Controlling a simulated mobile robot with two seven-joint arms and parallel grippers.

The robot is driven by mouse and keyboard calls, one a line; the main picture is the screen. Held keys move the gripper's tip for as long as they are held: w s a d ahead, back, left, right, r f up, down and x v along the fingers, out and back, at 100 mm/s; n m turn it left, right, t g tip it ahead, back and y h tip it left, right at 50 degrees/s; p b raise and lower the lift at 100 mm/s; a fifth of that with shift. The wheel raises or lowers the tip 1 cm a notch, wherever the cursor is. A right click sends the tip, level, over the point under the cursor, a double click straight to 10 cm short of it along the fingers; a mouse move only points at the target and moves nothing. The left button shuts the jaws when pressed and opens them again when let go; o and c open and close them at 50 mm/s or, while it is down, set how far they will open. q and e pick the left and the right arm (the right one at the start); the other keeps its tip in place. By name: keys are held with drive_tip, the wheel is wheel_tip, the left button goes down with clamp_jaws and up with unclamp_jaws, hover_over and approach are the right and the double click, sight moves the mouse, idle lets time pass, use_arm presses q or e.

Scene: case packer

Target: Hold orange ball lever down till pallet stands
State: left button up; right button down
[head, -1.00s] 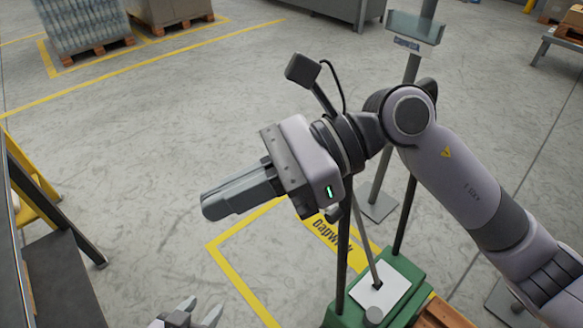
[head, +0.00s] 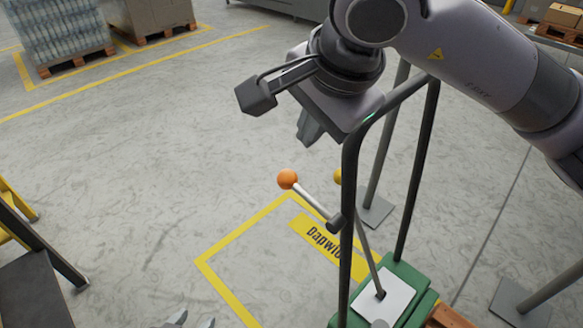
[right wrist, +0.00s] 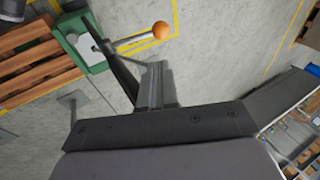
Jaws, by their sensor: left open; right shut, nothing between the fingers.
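The orange ball (head: 288,179) tops a short light lever that slopes up and left from a pivot on the dark upright frame. It also shows in the right wrist view (right wrist: 160,29), beyond my fingers and apart from them. My right gripper (head: 308,138) is shut and empty, above the ball in the head view, beside the frame. Its fingers also show in the right wrist view (right wrist: 155,80). My left gripper (head: 190,321) is open at the bottom edge, mostly cut off. A wooden pallet (right wrist: 35,65) lies by the green base; only a corner (head: 446,316) shows in the head view.
The dark tubular frame (head: 348,200) stands on a green base (head: 412,268) close to my right arm. A yellow ball (head: 338,176) tops a grey rod behind it. A yellow-marked floor area (head: 230,285) left of the frame is clear. Loaded pallets stand far back left.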

sight(289, 177)
drive_tip(key=shift+f, duration=0.1)
drive_tip(key=x, duration=1.4)
drive_tip(key=shift+w, duration=0.1)
